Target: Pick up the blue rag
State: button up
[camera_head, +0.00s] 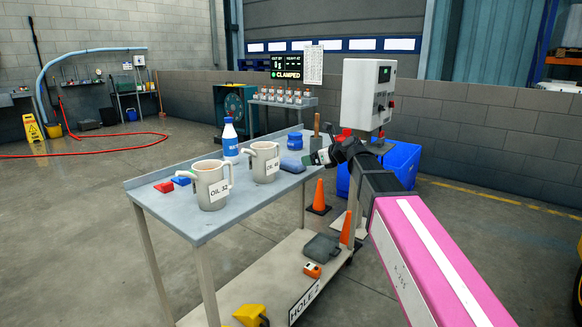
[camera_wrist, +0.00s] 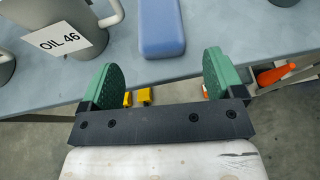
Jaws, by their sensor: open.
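The blue rag (camera_head: 292,165) looks like a flat, rounded blue pad lying near the right edge of the grey table. In the wrist view the rag (camera_wrist: 162,30) lies beyond my fingertips, about centred between them. My gripper (camera_head: 322,157) is just right of the rag in the head view. In the wrist view my gripper (camera_wrist: 160,75) is open, with its two green finger pads wide apart and nothing between them. The rag is apart from both fingers. Its far end is cut off by the top of the wrist view.
A mug labelled OIL 46 (camera_head: 264,162) stands left of the rag; it also shows in the wrist view (camera_wrist: 75,25). A mug labelled OIL 32 (camera_head: 210,186), a white-and-blue bottle (camera_head: 230,141) and a blue container (camera_head: 295,141) share the table (camera_head: 206,223). Orange cones (camera_head: 319,196) stand below.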

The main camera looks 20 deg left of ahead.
aim_at(296, 163)
jog(key=x, duration=0.5)
jog(key=shift+w, duration=0.15)
jog(key=shift+s+f+x, duration=0.1)
jog(key=shift+f+x, duration=0.05)
jog(key=shift+x, duration=1.25)
jog(key=shift+s+f+x, duration=0.15)
jog(key=shift+f+x, duration=0.05)
jog(key=shift+x, duration=1.25)
jog(key=shift+d, duration=0.1)
jog(key=c, duration=0.7)
